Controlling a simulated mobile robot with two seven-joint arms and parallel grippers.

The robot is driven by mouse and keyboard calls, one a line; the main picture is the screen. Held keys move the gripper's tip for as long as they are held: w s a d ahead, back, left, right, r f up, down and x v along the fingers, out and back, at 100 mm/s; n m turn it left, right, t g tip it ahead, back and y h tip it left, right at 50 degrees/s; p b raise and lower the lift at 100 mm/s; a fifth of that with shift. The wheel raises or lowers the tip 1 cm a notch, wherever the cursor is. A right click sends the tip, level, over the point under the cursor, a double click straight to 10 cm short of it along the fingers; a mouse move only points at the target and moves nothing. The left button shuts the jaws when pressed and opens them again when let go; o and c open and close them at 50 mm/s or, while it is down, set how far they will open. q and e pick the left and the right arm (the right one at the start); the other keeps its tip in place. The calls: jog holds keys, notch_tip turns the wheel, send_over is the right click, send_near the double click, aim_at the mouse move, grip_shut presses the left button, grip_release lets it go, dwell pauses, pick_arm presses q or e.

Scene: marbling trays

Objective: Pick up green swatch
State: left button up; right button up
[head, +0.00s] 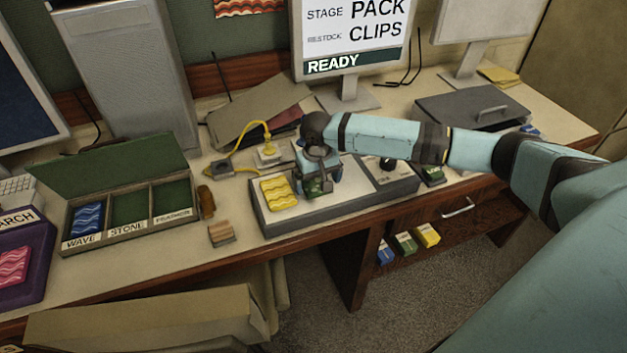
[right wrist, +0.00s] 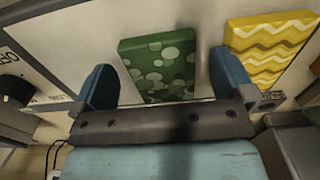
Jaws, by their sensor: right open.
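The green swatch, a green block with pale round spots, lies on the white top of a grey tray (head: 290,222). In the right wrist view the green swatch (right wrist: 160,64) sits between my two blue fingers, with gaps on both sides. In the head view only a little of the green swatch (head: 318,187) shows below my right gripper (head: 318,178). My right gripper also shows in the right wrist view (right wrist: 165,85); it is open, over the swatch, and holds nothing. My left gripper is not in view.
A yellow wavy swatch (head: 279,193) lies close beside the green one. A compartment box (head: 130,222) labelled WAVE and STONE stands left, with a blue swatch (head: 87,219) in it. A yellow cable (head: 254,128) runs behind the tray. A monitor (head: 352,35) reads READY.

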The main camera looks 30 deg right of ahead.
aim_at(317, 186)
jog(key=shift+f, duration=0.75)
jog(key=c, duration=0.9)
jog(key=shift+r, duration=0.15)
notch_tip(317, 186, up, 20)
